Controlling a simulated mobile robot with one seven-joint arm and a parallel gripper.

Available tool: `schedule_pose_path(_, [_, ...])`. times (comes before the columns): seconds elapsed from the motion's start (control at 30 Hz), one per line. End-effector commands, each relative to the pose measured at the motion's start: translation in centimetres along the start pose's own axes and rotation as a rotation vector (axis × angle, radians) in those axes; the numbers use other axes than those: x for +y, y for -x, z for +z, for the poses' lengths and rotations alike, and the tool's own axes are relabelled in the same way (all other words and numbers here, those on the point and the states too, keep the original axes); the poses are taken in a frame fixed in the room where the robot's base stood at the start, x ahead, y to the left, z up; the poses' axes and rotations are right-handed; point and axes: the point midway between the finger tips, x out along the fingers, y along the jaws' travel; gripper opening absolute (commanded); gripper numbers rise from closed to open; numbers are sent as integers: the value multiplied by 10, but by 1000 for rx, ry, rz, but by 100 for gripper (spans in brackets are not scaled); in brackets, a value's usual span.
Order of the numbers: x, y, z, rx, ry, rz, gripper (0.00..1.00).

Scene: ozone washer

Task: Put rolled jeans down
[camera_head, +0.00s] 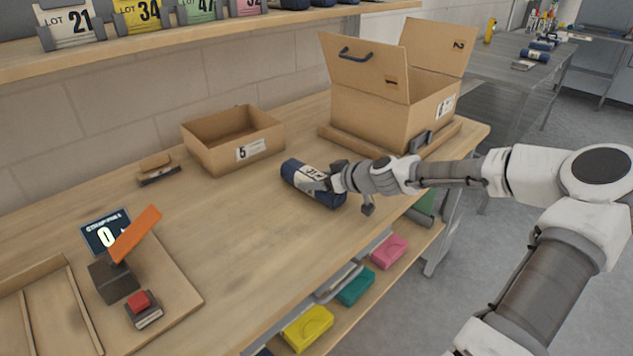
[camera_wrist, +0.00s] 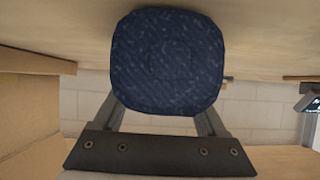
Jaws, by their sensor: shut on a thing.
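The rolled jeans (camera_head: 299,175) are a dark blue roll with a pale label band, lying on its side at the wooden workbench (camera_head: 225,225). My gripper (camera_head: 327,180) is shut on the roll near its right end. In the wrist view the round blue end of the rolled jeans (camera_wrist: 168,62) fills the space between the fingers. The roll appears at or just above the bench top; I cannot tell whether it touches. The fingertips are mostly hidden by the roll.
An open cardboard box labelled 5 (camera_head: 225,150) stands behind the roll. A larger open box (camera_head: 390,105) stands right of it. The bench middle is clear.

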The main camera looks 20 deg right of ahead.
Motion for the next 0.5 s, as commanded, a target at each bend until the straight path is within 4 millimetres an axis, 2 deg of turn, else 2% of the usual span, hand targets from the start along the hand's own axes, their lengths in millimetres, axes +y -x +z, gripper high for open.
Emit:
schedule_pose_path(0.3, [0,-2,2,2,3,1,0])
schedule_pose_path(0.33, [0,-1,2,0,2,0,80])
schedule_pose_path(0.43, [0,-1,1,0,2,0,98])
schedule_pose_path(0.5, [0,-1,1,0,2,0,100])
